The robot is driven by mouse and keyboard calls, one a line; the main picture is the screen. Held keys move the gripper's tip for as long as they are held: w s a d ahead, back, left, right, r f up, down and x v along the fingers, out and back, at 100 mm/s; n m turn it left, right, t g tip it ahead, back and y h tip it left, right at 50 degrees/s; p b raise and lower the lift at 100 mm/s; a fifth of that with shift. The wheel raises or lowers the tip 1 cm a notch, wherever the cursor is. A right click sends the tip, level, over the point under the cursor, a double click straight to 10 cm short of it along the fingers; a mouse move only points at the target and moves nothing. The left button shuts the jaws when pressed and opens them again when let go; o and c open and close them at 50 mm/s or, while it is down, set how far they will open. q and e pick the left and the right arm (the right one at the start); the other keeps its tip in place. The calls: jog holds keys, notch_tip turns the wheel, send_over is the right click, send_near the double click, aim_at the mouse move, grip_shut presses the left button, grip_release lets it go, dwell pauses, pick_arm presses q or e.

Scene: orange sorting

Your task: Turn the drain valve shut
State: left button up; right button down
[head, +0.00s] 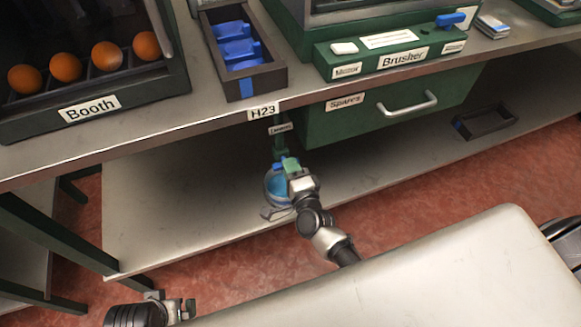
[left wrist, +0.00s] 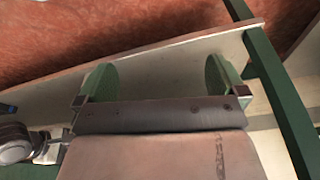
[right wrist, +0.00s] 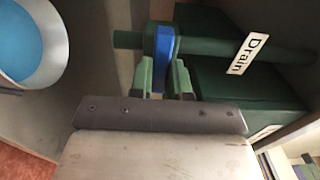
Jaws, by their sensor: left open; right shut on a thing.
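The drain valve has a blue handle (right wrist: 162,42) on a dark green pipe (right wrist: 205,42), with a white "Drain" label (right wrist: 248,54) beside it in the right wrist view. My right gripper (right wrist: 163,78) is shut on the blue handle, its green fingers on either side. In the head view, my right gripper (head: 290,168) is under the bench edge, and a bit of the blue handle (head: 278,166) shows beside its fingers. My left gripper (head: 188,308) is low at the left, away from the valve; the left wrist view shows its fingers (left wrist: 160,82) apart with nothing between them.
A bucket (head: 268,193) with blue inside stands on the lower shelf (head: 160,220) below the valve. The green Spares drawer (head: 350,120) hangs right of the valve. A small dark tray (head: 485,122) lies farther right on the shelf. The shelf's left part is clear.

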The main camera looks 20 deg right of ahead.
jog(key=c, duration=1.1)
grip_release()
jog(key=shift+s, duration=0.1)
pick_arm(q)
notch_tip(320, 180, down, 4)
jog(key=shift+f+p, duration=0.1)
jog(key=shift+p, duration=0.45)
pick_arm(e)
jog(key=s, duration=1)
jog(key=shift+s+d, duration=0.2)
jog(key=shift+s, duration=0.15)
